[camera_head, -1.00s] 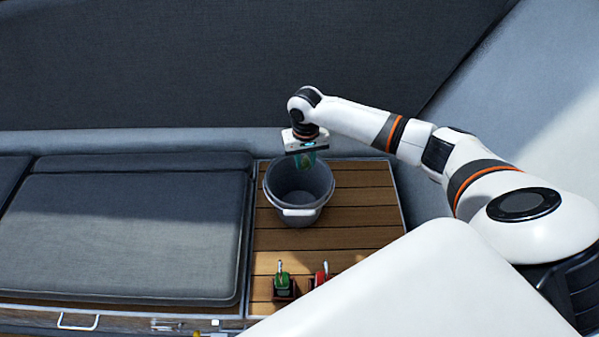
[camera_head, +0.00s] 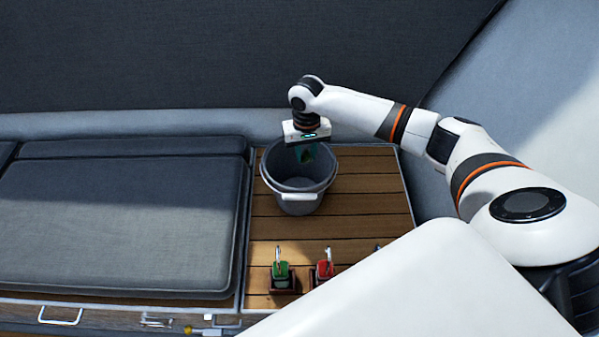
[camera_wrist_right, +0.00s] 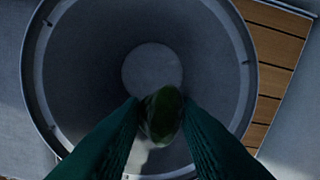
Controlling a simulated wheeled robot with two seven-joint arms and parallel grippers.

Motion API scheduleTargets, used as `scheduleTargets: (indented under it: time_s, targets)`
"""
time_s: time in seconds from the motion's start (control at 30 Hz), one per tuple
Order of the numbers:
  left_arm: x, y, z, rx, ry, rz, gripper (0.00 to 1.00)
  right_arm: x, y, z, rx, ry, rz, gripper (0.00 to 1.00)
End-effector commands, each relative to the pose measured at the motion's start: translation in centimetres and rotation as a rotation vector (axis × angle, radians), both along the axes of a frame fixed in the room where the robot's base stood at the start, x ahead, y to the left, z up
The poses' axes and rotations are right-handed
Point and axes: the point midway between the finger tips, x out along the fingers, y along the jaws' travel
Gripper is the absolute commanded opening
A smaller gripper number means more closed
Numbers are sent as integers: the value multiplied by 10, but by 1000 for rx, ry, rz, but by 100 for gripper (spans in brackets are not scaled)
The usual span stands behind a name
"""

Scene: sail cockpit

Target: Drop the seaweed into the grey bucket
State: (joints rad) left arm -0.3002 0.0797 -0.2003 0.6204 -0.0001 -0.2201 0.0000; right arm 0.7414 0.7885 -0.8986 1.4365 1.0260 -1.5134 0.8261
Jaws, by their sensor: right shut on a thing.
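The grey bucket (camera_head: 299,203) stands on the slatted wooden surface, with its light handle toward the front. My right gripper (camera_head: 306,153) points down over the back part of the bucket's opening, its fingers at about rim level. In the right wrist view the two green fingers (camera_wrist_right: 160,122) are shut on a dark green lump, the seaweed (camera_wrist_right: 162,112). The bucket's round floor and wall (camera_wrist_right: 85,75) show behind and below it. The seaweed is hard to make out in the head view. My left gripper is not in view.
Green (camera_head: 282,273) and red (camera_head: 324,271) handled items stand in small holders at the front of the wooden surface (camera_head: 365,215). A grey cushion (camera_head: 115,225) lies to the left. A dark padded wall rises behind.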

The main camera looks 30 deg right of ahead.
Motion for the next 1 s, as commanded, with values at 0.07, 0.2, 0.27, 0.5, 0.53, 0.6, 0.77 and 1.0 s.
scheduleTargets:
  time_s: [0.07, 0.2, 0.27, 0.5, 0.53, 0.6, 0.77, 1.0]
  targets:
    - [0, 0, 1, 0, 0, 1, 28, 0, 0, 1, 0, 0, 0, 7]
    - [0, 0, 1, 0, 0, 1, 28, 0, 0, 1, 0, 0, 0, 33]
    - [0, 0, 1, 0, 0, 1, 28, 0, 0, 1, 0, -1, 0, 43]
    - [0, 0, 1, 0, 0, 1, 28, 0, 0, 1, 0, -1, 0, 54]
    - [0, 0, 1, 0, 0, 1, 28, 0, 0, 1, 0, -1, 0, 54]
    - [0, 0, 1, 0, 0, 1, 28, 0, 0, 1, 0, -1, 0, 54]
    - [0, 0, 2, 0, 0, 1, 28, 1, 0, 15, 1, -4, 0, 54]
    - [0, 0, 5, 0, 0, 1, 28, 1, 0, 65, 0, -5, 0, 54]
